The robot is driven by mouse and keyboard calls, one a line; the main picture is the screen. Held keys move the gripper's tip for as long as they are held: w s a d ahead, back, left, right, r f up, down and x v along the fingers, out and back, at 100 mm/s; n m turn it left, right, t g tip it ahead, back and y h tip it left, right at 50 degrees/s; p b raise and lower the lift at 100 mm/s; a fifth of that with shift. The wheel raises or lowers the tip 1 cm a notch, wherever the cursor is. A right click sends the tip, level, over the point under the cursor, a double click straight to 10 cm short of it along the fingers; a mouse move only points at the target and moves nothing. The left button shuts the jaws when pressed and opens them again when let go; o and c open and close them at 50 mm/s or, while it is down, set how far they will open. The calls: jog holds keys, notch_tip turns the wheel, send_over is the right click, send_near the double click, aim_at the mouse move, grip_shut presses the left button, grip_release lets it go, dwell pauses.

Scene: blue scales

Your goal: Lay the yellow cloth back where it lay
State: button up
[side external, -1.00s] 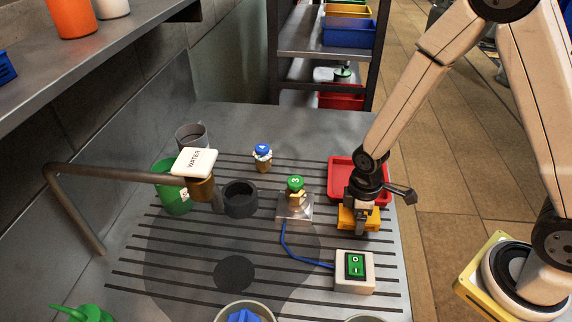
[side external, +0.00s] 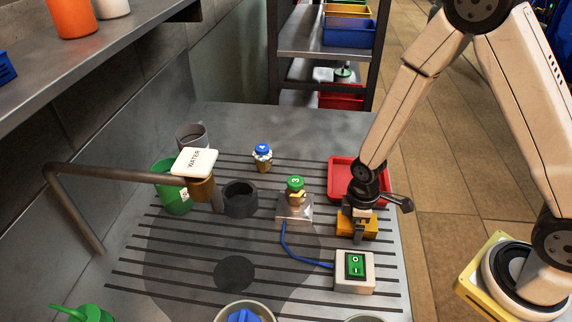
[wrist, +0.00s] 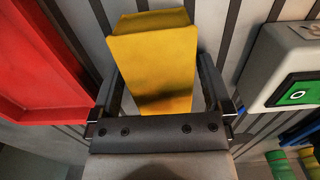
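The yellow cloth looks like a thick folded block. In the side view the cloth (side external: 371,225) is just in front of the red tray, with my gripper (side external: 358,230) over it from above. In the wrist view the cloth (wrist: 155,65) sits between the two fingers of my gripper (wrist: 160,78). The fingers appear shut on its sides. Its underside is hidden, so I cannot tell whether it touches the grooved work surface (side external: 190,240).
The red tray (side external: 340,170) is right behind the cloth. The switch box (side external: 355,285) stands in front, with a blue cable (side external: 284,240) running to the clear scale-like stand with a green-topped weight (side external: 295,184). Grooved surface is bare between cloth and switch box.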

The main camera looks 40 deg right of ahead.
jog(key=shift+r, duration=0.15)
notch_tip(320, 180, up, 12)
jog(key=shift+w+a, duration=0.15)
dwell(0.9)
dwell(0.5)
jog(key=s+d+m+t, duration=0.1)
jog(key=m, duration=0.2)
jog(key=s+d+r+m+t, duration=0.1)
jog(key=m, duration=0.2)
jog(key=s+d+r+m, duration=0.1)
jog(key=m, duration=0.2)
jog(key=shift+s+r+t, duration=0.15)
jog(key=shift+s+t, duration=0.15)
jog(key=shift+t, duration=0.1)
